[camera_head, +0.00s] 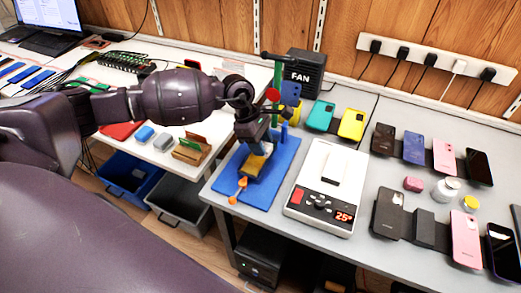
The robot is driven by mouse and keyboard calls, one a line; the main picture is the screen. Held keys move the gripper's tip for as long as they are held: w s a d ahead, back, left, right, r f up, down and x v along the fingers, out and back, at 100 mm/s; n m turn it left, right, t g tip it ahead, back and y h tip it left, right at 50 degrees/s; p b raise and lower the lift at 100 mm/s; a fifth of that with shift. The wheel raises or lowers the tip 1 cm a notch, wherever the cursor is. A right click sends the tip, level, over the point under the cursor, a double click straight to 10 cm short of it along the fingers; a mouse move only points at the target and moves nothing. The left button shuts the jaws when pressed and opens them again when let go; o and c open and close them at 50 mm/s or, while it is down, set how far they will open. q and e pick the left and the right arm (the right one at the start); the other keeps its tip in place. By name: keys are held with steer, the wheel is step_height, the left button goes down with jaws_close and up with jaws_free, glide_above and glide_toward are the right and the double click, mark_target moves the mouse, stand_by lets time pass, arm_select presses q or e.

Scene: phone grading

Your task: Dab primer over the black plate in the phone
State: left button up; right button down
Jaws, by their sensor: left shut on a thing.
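My left gripper (257,148) points down over the blue mat (286,160) on the grey bench. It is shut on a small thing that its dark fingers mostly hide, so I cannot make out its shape. Directly below the fingers lies a dark and yellowish piece (254,166) on the mat; it may be the phone in its holder. The black plate cannot be made out, and I cannot tell whether the held thing touches anything. An orange piece (239,188) lies at the mat's front left. My right gripper is not in view.
A green post with a red knob (273,95) stands right behind the gripper. A black FAN box (305,72) is at the back. A white heating plate (322,187) reading 25° is right of the mat. Several phones and small containers (444,190) occupy the right side.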

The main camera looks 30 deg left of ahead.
mark_target(267, 147)
arm_select(q)
steer(key=shift+r+p, duration=0.45)
steer(key=shift+r, duration=1.2)
